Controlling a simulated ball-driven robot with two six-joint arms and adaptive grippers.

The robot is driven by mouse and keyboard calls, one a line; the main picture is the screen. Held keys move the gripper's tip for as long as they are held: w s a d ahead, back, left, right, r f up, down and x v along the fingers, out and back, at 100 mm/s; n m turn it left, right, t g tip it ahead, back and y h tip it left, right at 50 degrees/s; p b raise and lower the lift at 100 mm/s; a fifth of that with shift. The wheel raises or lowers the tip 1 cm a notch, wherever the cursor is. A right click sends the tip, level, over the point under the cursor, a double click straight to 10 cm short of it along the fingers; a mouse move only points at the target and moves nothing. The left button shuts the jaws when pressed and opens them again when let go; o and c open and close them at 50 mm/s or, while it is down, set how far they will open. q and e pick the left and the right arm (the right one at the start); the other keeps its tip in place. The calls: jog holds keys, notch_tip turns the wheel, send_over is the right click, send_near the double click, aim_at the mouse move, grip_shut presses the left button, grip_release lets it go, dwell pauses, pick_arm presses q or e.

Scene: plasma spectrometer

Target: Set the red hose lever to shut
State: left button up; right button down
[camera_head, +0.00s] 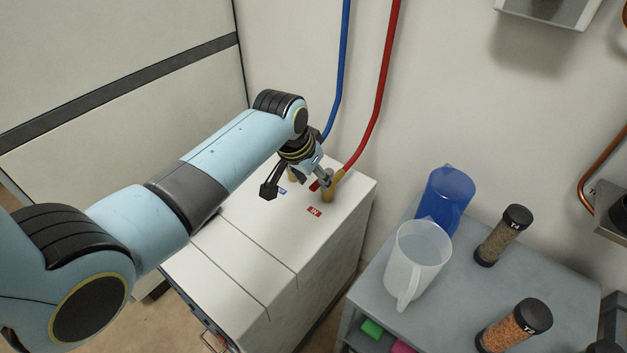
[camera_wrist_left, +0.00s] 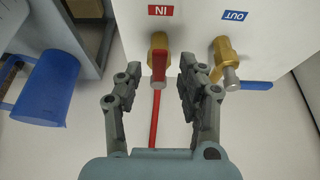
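The red lever (camera_wrist_left: 159,66) sits on a brass valve (camera_wrist_left: 158,40) beside the red IN label (camera_wrist_left: 158,11) on top of the white cabinet. In the wrist view it points in line with the red hose (camera_wrist_left: 155,118). My left gripper (camera_wrist_left: 160,82) is open, with one finger on each side of the lever; I see a gap at both sides. In the head view the left gripper (camera_head: 325,178) is over the brass valve (camera_head: 333,190) and hides part of it. The red hose (camera_head: 378,95) rises along the wall. My right gripper is not in view.
A second brass valve (camera_wrist_left: 223,60) with the blue OUT label (camera_wrist_left: 235,15) stands close by; the blue hose (camera_head: 342,60) runs up the wall. A grey cart (camera_head: 455,300) at right holds a blue jug (camera_head: 445,195), a clear jug (camera_head: 418,255) and jars (camera_head: 502,235).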

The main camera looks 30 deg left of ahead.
pick_arm(q)
jog(key=shift+w+f, duration=0.15)
jog(key=shift+f, duration=0.3)
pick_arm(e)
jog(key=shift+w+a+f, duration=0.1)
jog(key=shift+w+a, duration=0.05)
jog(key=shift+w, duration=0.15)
pick_arm(q)
jog(key=shift+c, duration=0.4)
grip_shut()
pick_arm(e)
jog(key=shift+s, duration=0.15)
pick_arm(q)
jog(key=shift+d, duration=0.1)
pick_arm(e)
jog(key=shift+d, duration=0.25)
